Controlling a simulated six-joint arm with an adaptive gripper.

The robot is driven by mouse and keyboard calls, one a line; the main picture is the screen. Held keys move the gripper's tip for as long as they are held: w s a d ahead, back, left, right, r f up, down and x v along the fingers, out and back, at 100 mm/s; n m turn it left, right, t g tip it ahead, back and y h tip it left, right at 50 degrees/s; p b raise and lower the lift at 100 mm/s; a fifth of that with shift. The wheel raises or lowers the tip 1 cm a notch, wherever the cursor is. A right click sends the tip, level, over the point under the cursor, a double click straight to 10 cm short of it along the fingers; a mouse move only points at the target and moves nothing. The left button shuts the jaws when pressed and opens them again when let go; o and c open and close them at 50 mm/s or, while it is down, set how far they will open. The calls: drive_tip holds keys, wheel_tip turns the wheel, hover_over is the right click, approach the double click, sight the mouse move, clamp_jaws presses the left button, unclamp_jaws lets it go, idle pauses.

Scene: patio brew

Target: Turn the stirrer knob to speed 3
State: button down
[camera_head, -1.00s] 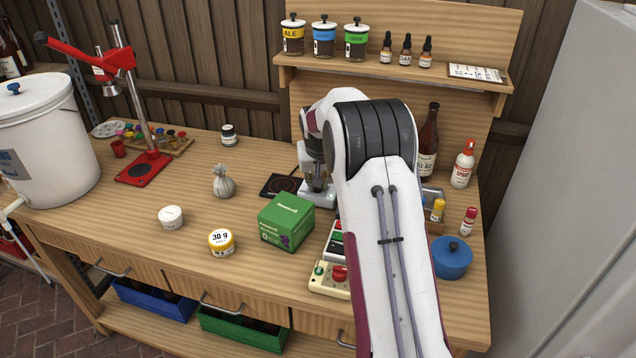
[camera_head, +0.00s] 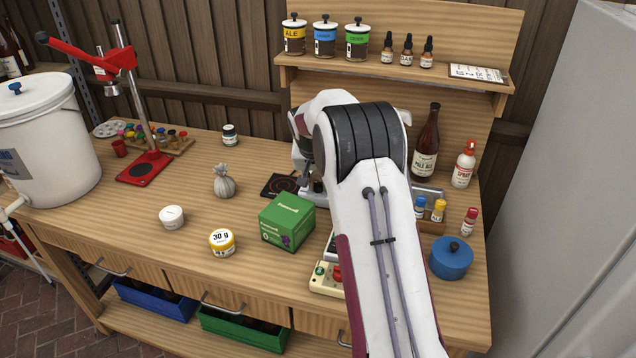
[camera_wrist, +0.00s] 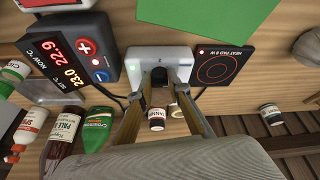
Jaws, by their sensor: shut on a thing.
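The stirrer (camera_wrist: 172,57) is a small white box with a small green light, in the upper middle of the wrist view. Its dark knob (camera_wrist: 159,76) faces my gripper (camera_wrist: 162,86). The two fingers reach to the stirrer's front and are closed in on either side of the knob. No speed marks can be read, so the knob's setting cannot be told. In the head view a pale edge of the stirrer (camera_head: 313,200) shows beside my arm, which hides the knob and the fingertips.
In the wrist view a temperature controller (camera_wrist: 68,58) stands left of the stirrer and a black heat pad (camera_wrist: 222,66) lies to its right. A green box (camera_head: 287,222) stands nearby on the bench. Several bottles and a blue pot (camera_head: 451,258) are right of my arm.

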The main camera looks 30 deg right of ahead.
drive_tip(key=shift+a, duration=0.1)
drive_tip(key=c, duration=1.9)
unclamp_jaws()
drive_tip(key=shift+r, duration=0.15)
drive_tip(key=shift+s+r, duration=0.1)
drive_tip(key=shift+r, duration=0.1)
drive_tip(key=v, duration=1.1)
drive_tip(key=shift+r, duration=0.15)
drive_tip(key=shift+a+n, duration=0.1)
drive_tip(key=shift+n, duration=0.2)
